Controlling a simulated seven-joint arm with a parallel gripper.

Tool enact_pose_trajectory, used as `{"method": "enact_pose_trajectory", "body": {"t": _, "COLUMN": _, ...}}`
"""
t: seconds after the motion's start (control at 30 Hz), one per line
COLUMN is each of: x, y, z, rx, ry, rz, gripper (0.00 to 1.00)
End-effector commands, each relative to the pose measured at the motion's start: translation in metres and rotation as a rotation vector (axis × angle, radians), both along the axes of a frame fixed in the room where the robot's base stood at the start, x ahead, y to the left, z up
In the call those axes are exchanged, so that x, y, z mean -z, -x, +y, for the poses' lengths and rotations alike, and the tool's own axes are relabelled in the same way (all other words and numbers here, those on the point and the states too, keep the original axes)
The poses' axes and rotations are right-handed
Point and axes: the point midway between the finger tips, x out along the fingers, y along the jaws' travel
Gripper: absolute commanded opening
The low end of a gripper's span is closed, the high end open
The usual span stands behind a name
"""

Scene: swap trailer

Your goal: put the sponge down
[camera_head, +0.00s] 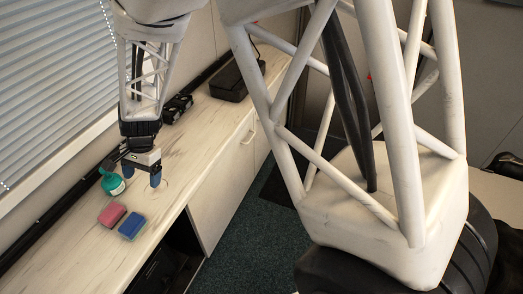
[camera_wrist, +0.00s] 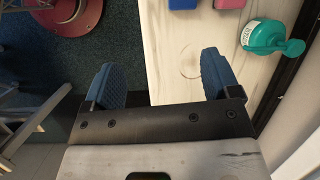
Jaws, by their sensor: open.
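A pink sponge (camera_head: 112,213) and a blue sponge (camera_head: 132,226) lie side by side on the wooden counter (camera_head: 90,262). My gripper (camera_head: 142,174) hangs over the counter, behind the sponges in the head view, with its blue fingers apart and nothing between them. In the wrist view my gripper (camera_wrist: 162,75) is open, one finger over the counter and the other near its edge. Only the ends of the blue sponge (camera_wrist: 182,4) and the pink sponge (camera_wrist: 229,3) show at the top of the wrist view, apart from the fingers.
A green bottle (camera_head: 112,183) stands or lies beside my gripper, toward the window; it also shows in the wrist view (camera_wrist: 264,36). A black case (camera_head: 228,82) and a small dark object (camera_head: 177,107) sit farther back. The near counter is clear.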

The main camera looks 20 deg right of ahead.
Motion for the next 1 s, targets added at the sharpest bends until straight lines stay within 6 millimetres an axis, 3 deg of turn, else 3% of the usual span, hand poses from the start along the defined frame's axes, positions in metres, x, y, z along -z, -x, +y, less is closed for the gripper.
{"method": "enact_pose_trajectory", "body": {"t": 0.2, "x": -0.050, "y": 0.015, "z": -0.050, "rx": -0.081, "ry": -0.005, "rz": -0.087, "gripper": 0.82}}
{"method": "enact_pose_trajectory", "body": {"t": 0.5, "x": -0.105, "y": 0.045, "z": -0.114, "rx": -0.194, "ry": 0.013, "rz": -0.200, "gripper": 0.82}}
{"method": "enact_pose_trajectory", "body": {"t": 1.0, "x": -0.169, "y": 0.119, "z": -0.210, "rx": -0.377, "ry": 0.093, "rz": -0.359, "gripper": 0.82}}
